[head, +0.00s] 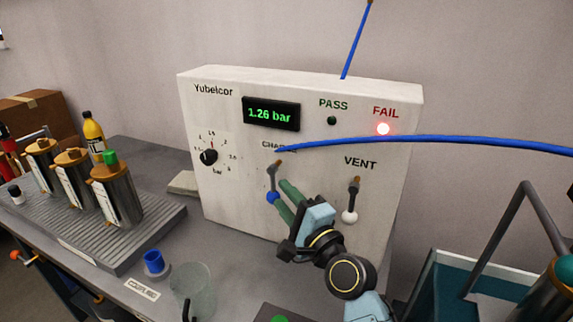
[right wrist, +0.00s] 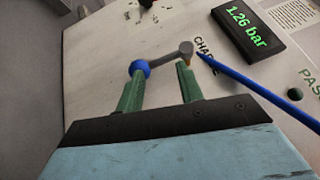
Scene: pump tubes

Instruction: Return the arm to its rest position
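The white tester box (head: 225,95) stands upright on the bench, its display reading 1.26 bar. Its CHARGE lever (head: 271,178) hangs down with a blue knob (head: 272,197) at its lower end. My right gripper (head: 282,194) is in front of the box beside this lever. In the right wrist view its two green fingers (right wrist: 160,82) are spread apart. The blue knob (right wrist: 140,68) lies just beyond one fingertip and the lever's pivot end (right wrist: 186,48) beyond the other. I cannot tell whether the fingers touch the lever. My left gripper is not in view.
The VENT lever (head: 352,195) with a white knob hangs to the right. A blue tube (head: 430,139) crosses the box front. Metal canisters (head: 117,195) stand on a ribbed tray at left. A clear cup (head: 193,292) and blue cap (head: 154,261) are in front.

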